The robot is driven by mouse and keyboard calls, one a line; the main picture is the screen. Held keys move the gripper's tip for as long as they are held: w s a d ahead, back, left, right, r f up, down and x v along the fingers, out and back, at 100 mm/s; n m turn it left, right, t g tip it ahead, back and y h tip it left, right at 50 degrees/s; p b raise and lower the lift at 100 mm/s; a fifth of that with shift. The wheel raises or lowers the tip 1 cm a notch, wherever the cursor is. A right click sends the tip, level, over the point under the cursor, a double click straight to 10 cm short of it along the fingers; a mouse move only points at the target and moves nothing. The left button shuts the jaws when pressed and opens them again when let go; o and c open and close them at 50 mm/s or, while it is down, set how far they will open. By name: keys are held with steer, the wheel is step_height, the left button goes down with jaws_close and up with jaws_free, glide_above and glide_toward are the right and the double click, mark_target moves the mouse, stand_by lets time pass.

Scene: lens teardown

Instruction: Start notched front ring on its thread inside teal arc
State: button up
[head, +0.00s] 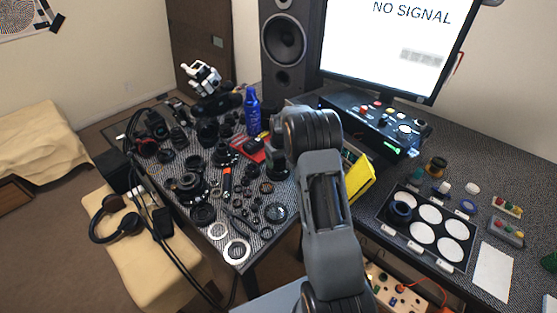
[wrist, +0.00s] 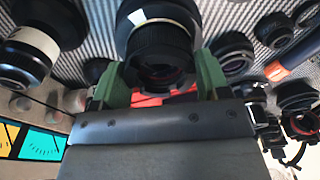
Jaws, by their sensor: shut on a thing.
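In the wrist view my gripper (wrist: 160,68) has its two green fingers on either side of a dark round lens part (wrist: 159,78) and is shut on it. This looks like the notched front ring, but its notches cannot be made out. A black lens barrel (wrist: 157,40) with a pale lettered band is directly behind it, in line with the fingers. I cannot tell whether ring and barrel touch or whether the thread is engaged. No teal arc on the barrel shows. In the head view my arm hides the gripper; a dark upright lens body (head: 279,167) shows beside it.
Many lens parts crowd the patterned table, including a blue bottle (head: 252,110), a red tray (head: 254,148) and a white ring (head: 237,251). In the wrist view a white-banded lens (wrist: 32,50) stands left and an orange-tipped tool (wrist: 276,70) lies right, both close.

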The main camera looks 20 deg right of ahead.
steer(key=shift+w+r, duration=0.3)
steer(key=shift+r, duration=0.4)
steer(key=o, duration=0.8)
steer(key=shift+o, duration=0.8)
steer(key=shift+s+r, duration=0.1)
steer(key=shift+s, duration=0.15)
steer(key=o, duration=0.3)
steer(key=shift+f, duration=0.25)
steer(key=shift+o, duration=0.2)
step_height(320, 180, up, 14)
steer(key=s, duration=0.1)
steer(key=shift+s+d, duration=0.15)
steer(key=shift+s, duration=0.2)
